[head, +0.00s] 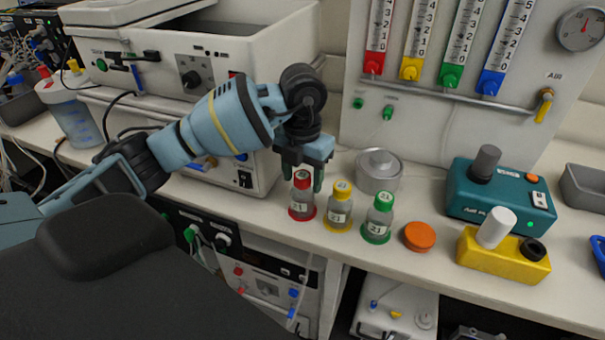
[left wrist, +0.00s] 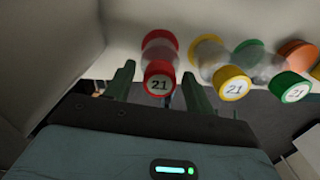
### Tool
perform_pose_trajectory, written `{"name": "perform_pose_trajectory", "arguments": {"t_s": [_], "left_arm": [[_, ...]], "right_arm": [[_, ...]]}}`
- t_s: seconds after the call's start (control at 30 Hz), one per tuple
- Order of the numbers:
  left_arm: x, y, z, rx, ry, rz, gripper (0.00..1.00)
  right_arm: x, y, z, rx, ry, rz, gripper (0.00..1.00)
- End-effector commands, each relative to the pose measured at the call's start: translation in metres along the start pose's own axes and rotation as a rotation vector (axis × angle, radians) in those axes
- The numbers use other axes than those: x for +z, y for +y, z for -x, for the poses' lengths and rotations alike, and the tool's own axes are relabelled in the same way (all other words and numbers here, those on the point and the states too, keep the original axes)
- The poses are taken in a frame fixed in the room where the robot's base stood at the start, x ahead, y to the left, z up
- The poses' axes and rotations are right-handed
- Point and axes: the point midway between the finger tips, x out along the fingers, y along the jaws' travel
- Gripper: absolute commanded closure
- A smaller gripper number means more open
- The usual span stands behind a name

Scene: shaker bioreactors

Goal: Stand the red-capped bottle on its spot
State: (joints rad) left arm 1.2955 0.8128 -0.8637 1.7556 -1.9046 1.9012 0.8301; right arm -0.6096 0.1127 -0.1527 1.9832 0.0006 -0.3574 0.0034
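The red-capped bottle (head: 302,199) is a small clear bottle with a "21" label, standing upright on a red round spot (head: 301,215) on the bench. My left gripper (head: 302,178) is above it, pointing down, with one finger on each side of the cap. In the left wrist view, the red cap (left wrist: 159,82) sits between the fingertips of the left gripper (left wrist: 157,85). Gaps show between cap and both fingers, so the gripper is open. The red spot also shows there (left wrist: 160,37), at the bottle's foot. My right gripper is not in view.
A yellow-capped bottle (head: 339,208) and a green-capped bottle (head: 379,217) stand close on the right. An orange disc (head: 420,236) lies beyond them. A metal round container (head: 379,172) is behind. A large white instrument (head: 240,60) stands at the left.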

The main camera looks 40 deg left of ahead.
Motion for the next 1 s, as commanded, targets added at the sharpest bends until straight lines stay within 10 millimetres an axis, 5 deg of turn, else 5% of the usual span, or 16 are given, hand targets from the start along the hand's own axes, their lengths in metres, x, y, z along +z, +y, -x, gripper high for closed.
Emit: {"name": "perform_pose_trajectory", "arguments": {"t_s": [0.27, 0.7, 1.0], "left_arm": [[0.001, 0.000, 0.008, -0.002, -0.003, 0.000, 0.46], [0.001, 0.000, 0.093, 0.000, -0.010, 0.001, 0.46], [0.000, 0.000, 0.122, -0.001, -0.002, 0.001, 0.46]], "right_arm": [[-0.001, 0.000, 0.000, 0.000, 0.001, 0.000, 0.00], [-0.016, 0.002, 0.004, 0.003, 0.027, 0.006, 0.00], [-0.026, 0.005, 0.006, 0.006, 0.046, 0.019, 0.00]]}}
